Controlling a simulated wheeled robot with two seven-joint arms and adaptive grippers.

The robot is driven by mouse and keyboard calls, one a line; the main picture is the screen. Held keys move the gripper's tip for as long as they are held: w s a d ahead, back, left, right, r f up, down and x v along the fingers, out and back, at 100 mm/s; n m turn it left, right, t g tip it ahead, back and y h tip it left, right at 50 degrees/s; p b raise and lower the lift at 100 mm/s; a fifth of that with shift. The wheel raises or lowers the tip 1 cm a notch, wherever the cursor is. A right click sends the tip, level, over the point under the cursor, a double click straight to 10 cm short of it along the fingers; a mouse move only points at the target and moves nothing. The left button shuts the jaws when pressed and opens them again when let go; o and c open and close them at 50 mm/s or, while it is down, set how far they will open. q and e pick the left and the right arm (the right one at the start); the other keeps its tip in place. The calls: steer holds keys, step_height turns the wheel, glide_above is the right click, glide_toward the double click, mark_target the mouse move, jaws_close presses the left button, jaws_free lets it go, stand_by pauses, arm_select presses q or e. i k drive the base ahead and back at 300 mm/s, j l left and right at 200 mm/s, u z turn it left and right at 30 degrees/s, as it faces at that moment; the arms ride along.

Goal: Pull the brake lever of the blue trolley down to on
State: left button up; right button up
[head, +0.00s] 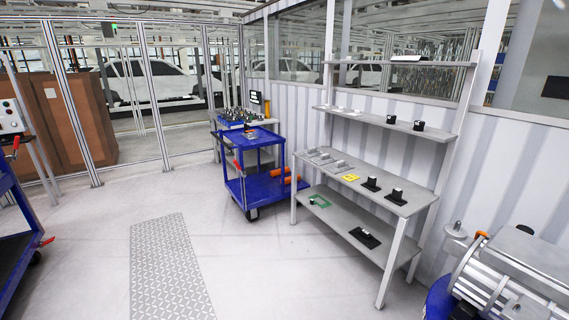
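A blue trolley (262,184) stands in the middle distance, left of the grey shelf bench. A small red part (238,166), which looks like a lever handle, is on its left front side; it is too small to tell its position. Another blue trolley (8,212) is cut off by the left picture edge. It has a red handle (15,146) near its top and a red part (46,241) low down near its wheel. I cannot tell which of these is the brake lever. Neither of my grippers is in view.
A grey bench (372,205) with shelves and small parts stands at the right. A motor-like machine (510,275) fills the lower right corner. A tread-plate strip (170,265) lies on the floor. Glass fencing (150,95) runs along the back. The central floor is clear.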

mark_target(239, 168)
steer(key=i+u, duration=0.15)
steer(key=i, duration=0.35)
steer(key=i+u, duration=0.2)
steer(key=i, duration=0.25)
steer(key=i+l+u, duration=0.15)
steer(key=i, duration=0.35)
steer(key=i+l+u, duration=0.2)
steer(key=i, duration=0.25)
steer(key=j, duration=0.1)
